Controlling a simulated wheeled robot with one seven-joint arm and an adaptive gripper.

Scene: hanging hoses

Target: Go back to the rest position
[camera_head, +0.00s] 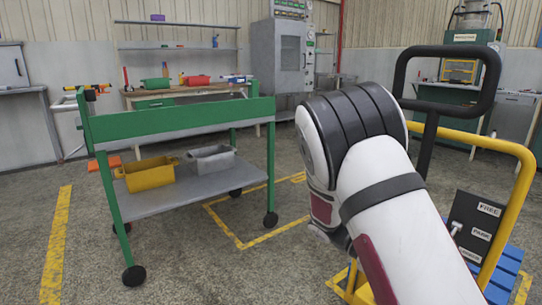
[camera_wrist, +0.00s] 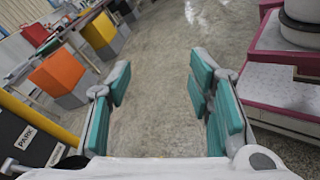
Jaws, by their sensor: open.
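My gripper (camera_wrist: 160,92) shows in the wrist view with its two teal-padded fingers spread wide apart. It is open, and only bare concrete floor shows between the fingers. In the head view my white and black arm fills the right of the middle, and the gripper itself is hidden behind it or too small to make out. No hose can be made out in either view.
A green cart (camera_head: 180,120) with yellow (camera_head: 149,174) and grey bins (camera_head: 211,158) stands at left. A yellow-railed machine (camera_head: 510,150) with a black handle (camera_head: 490,75) is close at right. A workbench (camera_head: 185,92) and grey cabinet (camera_head: 277,55) stand behind. Floor between is clear.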

